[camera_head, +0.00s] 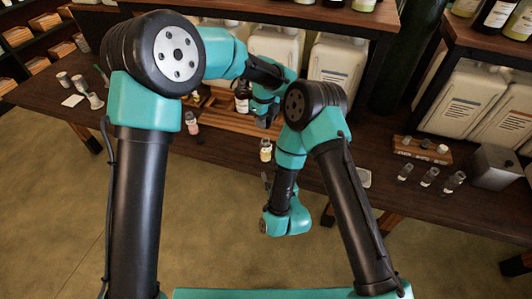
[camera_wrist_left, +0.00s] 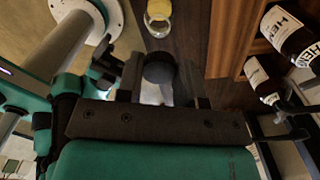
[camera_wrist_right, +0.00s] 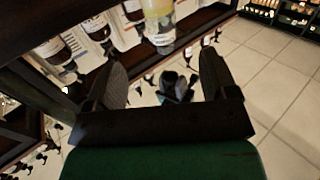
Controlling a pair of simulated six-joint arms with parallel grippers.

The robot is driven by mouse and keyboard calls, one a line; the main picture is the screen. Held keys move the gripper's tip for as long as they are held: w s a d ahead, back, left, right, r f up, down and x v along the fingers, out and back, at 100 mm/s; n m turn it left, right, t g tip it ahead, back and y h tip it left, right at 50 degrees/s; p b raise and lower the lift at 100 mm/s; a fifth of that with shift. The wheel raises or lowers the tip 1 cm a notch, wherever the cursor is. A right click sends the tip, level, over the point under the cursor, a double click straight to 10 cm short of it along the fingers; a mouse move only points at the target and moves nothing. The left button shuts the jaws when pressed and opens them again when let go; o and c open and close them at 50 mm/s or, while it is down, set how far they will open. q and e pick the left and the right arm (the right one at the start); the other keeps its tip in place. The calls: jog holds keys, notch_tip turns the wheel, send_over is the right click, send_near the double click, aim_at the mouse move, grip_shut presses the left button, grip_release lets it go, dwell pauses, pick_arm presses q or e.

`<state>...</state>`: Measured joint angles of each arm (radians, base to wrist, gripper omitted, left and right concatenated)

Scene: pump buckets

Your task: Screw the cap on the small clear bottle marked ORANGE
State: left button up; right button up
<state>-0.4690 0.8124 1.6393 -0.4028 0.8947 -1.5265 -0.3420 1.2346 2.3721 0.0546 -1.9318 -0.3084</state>
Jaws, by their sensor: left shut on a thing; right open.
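A small clear bottle with yellow-orange contents (camera_head: 265,150) stands upright near the table's front edge; its marking is too small to read.
A dark labelled bottle (camera_head: 242,97) stands by a wooden rack behind my left gripper. A small pink bottle (camera_head: 191,122) stands to the left. Several small clear bottles (camera_head: 428,178), a wooden cap block (camera_head: 422,151) and a metal box (camera_head: 495,168) are at right. White jugs (camera_head: 335,65) line the back.

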aim_at(267, 155)
jog(key=shift+w, duration=0.1)
jog(key=x, duration=1.1)
jog(key=shift+w+a, duration=0.1)
jog(key=shift+w, duration=0.25)
jog(key=shift+c, duration=0.3)
jog(key=c, duration=1.3)
pick_arm(q)
jog(key=shift+f, duration=2.45)
jog(key=shift+f, duration=0.1)
jog(key=shift+f, duration=0.85)
jog(key=shift+f, duration=0.5)
pick_arm(e)
grip_shut()
